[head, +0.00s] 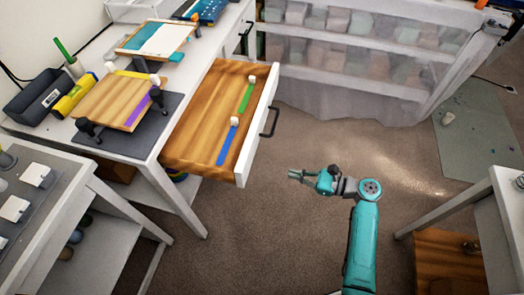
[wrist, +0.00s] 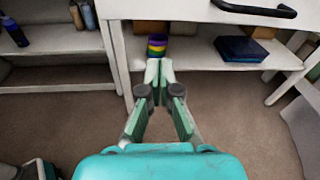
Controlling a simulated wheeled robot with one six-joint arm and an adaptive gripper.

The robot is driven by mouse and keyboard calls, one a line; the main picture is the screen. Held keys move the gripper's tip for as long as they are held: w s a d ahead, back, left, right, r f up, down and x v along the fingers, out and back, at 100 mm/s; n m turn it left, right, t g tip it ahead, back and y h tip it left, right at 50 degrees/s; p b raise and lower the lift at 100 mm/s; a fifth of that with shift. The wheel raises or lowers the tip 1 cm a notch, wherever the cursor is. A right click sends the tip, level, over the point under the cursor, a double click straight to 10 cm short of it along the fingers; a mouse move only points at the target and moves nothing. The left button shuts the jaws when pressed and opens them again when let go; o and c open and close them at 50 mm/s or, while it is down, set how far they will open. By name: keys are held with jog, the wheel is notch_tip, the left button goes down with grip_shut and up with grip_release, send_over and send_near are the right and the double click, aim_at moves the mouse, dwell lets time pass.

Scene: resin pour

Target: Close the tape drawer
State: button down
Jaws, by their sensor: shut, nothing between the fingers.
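The tape drawer (head: 205,125) is pulled out from the white workbench, its wooden inside showing. It holds a blue strip (head: 227,145) and a green strip (head: 246,96), each with a small white piece at one end. Its white front (head: 258,125) has a black handle (head: 270,122), which also shows at the top right of the wrist view (wrist: 255,10). My gripper (head: 292,174) is shut and empty, in front of the drawer and apart from it, toward the near end of its front. In the wrist view the fingers (wrist: 159,68) point toward the bench's lower shelf.
A wooden board (head: 115,98) on clamps and a black box (head: 38,92) stand on the workbench. A covered white shelf rack (head: 350,60) stands at the back. A side table (head: 30,205) is at left, another unit (head: 450,255) at right. The carpet before the drawer is clear.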

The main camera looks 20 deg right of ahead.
jog(key=y, duration=0.2)
send_near(253, 150)
jog(key=shift+g, duration=0.4)
jog(key=x, duration=0.7)
jog(key=shift+w+d+f, duration=0.1)
jog(key=shift+w, duration=0.3)
jog(key=x, duration=2.6)
jog(key=shift+a+r, duration=0.2)
jog(key=shift+r, duration=0.1)
